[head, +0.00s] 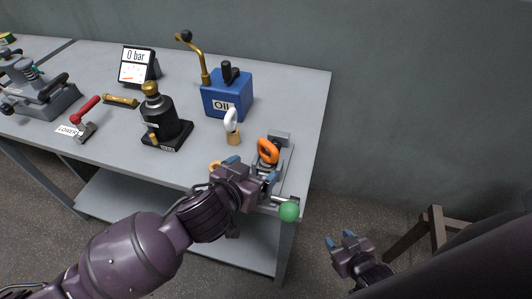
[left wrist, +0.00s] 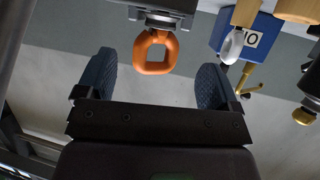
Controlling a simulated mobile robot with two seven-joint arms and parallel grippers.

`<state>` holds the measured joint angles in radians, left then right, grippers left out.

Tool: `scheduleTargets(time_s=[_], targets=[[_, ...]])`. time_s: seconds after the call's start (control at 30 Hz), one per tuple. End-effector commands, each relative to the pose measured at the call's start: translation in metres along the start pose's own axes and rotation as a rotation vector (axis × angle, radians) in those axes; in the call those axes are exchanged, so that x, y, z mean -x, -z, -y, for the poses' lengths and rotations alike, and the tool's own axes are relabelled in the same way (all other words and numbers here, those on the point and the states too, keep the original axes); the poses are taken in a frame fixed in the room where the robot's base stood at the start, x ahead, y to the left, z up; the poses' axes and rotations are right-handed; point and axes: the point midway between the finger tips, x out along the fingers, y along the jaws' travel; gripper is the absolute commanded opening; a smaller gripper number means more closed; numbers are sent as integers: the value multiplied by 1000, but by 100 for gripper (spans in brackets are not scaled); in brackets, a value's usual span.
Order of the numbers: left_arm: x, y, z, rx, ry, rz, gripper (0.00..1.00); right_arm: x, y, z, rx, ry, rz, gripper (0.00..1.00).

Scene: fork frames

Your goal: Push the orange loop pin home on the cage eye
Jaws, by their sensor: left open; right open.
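The orange loop pin (head: 268,150) stands at a grey metal fixture (head: 279,137) near the table's right edge. In the left wrist view the orange loop (left wrist: 140,54) hangs below a dark grey block (left wrist: 165,8), and a light metal part shows where they meet. I cannot tell how deep the pin sits, and the cage eye is not clear. My left gripper (head: 251,170) is open just in front of the loop. In the left wrist view the loop lies between the two fingers' lines, with gaps on both sides. My right gripper (head: 340,239) is open and empty, off the table's right side.
A green ball knob (head: 289,211) on a rod is at the front right corner, close to my left gripper. A wooden stool (head: 437,228) is right.

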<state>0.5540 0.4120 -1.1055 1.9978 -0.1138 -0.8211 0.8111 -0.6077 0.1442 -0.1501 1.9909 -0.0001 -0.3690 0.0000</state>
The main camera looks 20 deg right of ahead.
Motion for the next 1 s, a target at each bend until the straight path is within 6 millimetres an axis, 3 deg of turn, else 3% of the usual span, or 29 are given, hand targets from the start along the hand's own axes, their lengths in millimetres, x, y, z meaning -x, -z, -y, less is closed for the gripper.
scheduleTargets(time_s=[0.37, 0.63, 1.0], targets=[[-31, -1, 0, -1, 0, 0, 87, -5, -1, 1, 1, 2, -3, 45], [-66, -4, 0, 0, -1, 1, 87, -9, -6, 3, -1, 4, 0, 45], [-72, -3, 0, 1, -1, 1, 85, -8, -3, 3, -1, 3, -5, 45]])
